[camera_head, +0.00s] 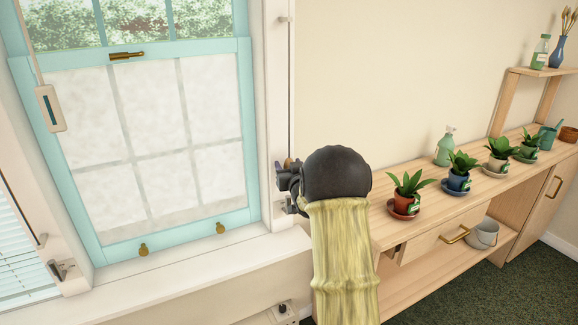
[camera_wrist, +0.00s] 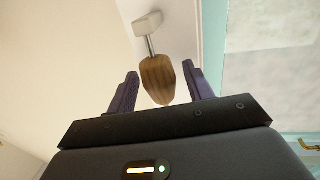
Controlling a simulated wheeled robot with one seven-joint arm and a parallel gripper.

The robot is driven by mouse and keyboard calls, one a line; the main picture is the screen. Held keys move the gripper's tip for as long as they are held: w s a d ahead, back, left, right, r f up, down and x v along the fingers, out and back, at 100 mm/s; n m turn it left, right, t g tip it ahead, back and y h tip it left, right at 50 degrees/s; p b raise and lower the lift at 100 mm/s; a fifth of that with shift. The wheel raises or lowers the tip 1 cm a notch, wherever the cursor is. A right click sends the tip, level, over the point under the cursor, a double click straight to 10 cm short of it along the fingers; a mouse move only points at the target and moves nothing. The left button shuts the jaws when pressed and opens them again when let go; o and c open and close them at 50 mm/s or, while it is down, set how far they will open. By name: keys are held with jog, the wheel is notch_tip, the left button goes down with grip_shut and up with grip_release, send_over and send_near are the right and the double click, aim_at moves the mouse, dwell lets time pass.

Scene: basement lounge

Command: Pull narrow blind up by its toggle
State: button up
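A brown wooden piece (camera_wrist: 158,78) hangs on a short grey stem from a white block (camera_wrist: 148,23) in the wrist view. It looks like a toggle, but I cannot tell for sure which blind it serves. My gripper (camera_wrist: 160,88) is open, with one dark finger on each side of the wood and gaps showing. In the head view my gripper (camera_head: 284,180) is at the window's right trim, and a small brown bit (camera_head: 290,163) shows beside it. A thin cord or rod (camera_head: 290,85) runs down the trim above. My wrist hides part of this spot.
The teal window (camera_head: 155,150) with brass latches is left of my gripper. A white tag-like handle (camera_head: 50,108) hangs on a cord at far left, near slatted blinds (camera_head: 22,262). Right of my arm, a wooden bench (camera_head: 385,232) holds several potted plants and a spray bottle (camera_head: 445,148).

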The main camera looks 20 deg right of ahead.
jog(key=shift+s+r, duration=0.1)
jog(key=shift+s, duration=0.05)
jog(key=s+a, duration=0.2)
jog(key=s, duration=1.5)
jog(key=shift+a+b, duration=0.35)
jog(key=shift+a, duration=0.05)
jog(key=s+a+f+g+y, duration=0.1)
jog(key=s+a+f+g, duration=0.65)
jog(key=a+f, duration=0.3)
jog(key=s+a+f+n+g+y, duration=0.25)
jog(key=s+a+g, duration=0.55)
jog(key=s, duration=0.5)
jog(key=w+p+v, duration=0.2)
jog(key=p+v, duration=0.9)
jog(key=p, duration=0.1)
jog(key=w+a+r+p+v, duration=0.1)
jog(key=w+p+v, duration=0.1)
jog(key=p+v, duration=1)
jog(key=shift+w+m+h, duration=0.35)
